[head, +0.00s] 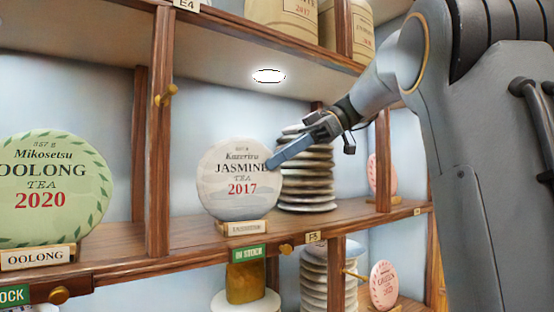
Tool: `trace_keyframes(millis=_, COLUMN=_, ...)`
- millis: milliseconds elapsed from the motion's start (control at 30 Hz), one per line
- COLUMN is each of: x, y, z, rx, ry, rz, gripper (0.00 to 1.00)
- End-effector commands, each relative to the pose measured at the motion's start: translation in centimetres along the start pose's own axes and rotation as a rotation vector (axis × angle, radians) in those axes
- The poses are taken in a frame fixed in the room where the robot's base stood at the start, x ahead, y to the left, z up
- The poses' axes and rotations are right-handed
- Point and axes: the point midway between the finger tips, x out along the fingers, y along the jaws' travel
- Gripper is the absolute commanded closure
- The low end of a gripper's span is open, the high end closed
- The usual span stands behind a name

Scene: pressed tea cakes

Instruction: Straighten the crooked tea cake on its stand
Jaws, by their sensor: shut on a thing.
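The round white tea cake (237,194), printed Kazerita JASMINE TEA 2017, stands upright on its small wooden stand (242,228) on the middle shelf. Its lettering looks close to level; any small tilt is hard to tell. My gripper (270,163) reaches in from the right and is shut on the cake's upper right edge. The finger in view covers the end of the word JASMINE. The far finger is hidden.
A stack of wrapped cakes (308,180) stands just right of the cake, behind my gripper. A wooden post (160,130) and a green OOLONG cake (42,190) are to the left. The shelf above (250,60) limits height. A green IN STOCK tag (249,253) hangs on the front edge.

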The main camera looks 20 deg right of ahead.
Motion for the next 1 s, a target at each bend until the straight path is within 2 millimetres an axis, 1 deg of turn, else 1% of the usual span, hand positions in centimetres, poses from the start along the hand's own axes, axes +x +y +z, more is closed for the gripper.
trace_keyframes(millis=700, x=0.24, y=-0.02, z=0.35, rx=-0.001, ry=0.001, rz=0.001, gripper=1.00)
trace_keyframes(millis=733, x=0.24, y=-0.02, z=0.35, rx=-0.001, ry=0.001, rz=0.001, gripper=0.74)
trace_keyframes(millis=833, x=0.24, y=-0.02, z=0.35, rx=-0.001, ry=0.000, rz=0.000, gripper=0.58)
trace_keyframes(millis=1000, x=0.25, y=-0.02, z=0.37, rx=0.000, ry=0.000, rz=0.000, gripper=0.58)
